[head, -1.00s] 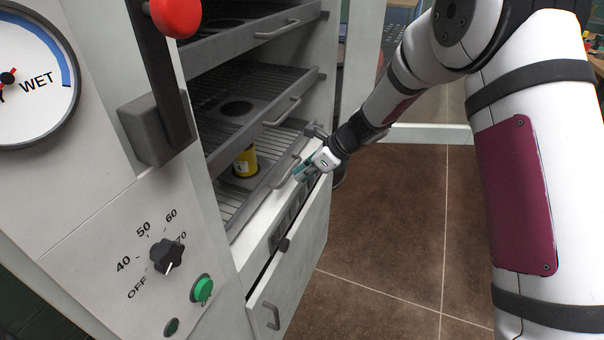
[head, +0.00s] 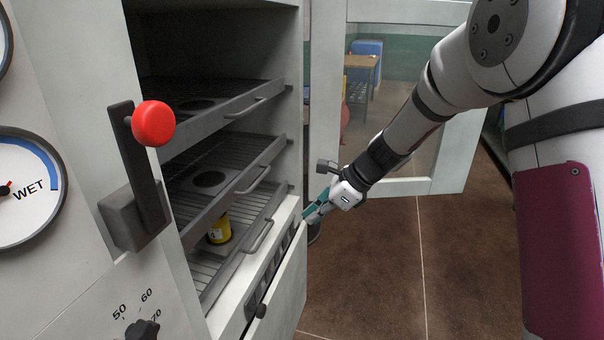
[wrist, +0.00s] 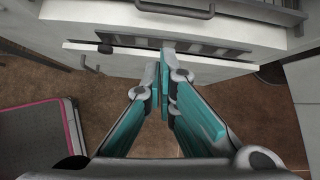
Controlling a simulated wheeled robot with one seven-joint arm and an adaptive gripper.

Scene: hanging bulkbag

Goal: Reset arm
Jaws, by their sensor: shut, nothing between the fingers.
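My gripper (head: 316,212) has teal fingers and is at the front of a white cabinet (head: 285,265), by the edge of the lowest rack. In the wrist view my gripper (wrist: 167,75) is shut with nothing between its fingers, which point at the cabinet's vented front. My white arm comes in from the right in the head view.
Wire racks with handles (head: 249,178) stick out of the open cabinet. A yellow container (head: 219,228) sits on the lowest rack. A lever with a red knob (head: 153,123) and a dial (head: 30,190) are at left. An open glazed door (head: 400,120) stands behind my arm. Brown floor (head: 370,275) is clear.

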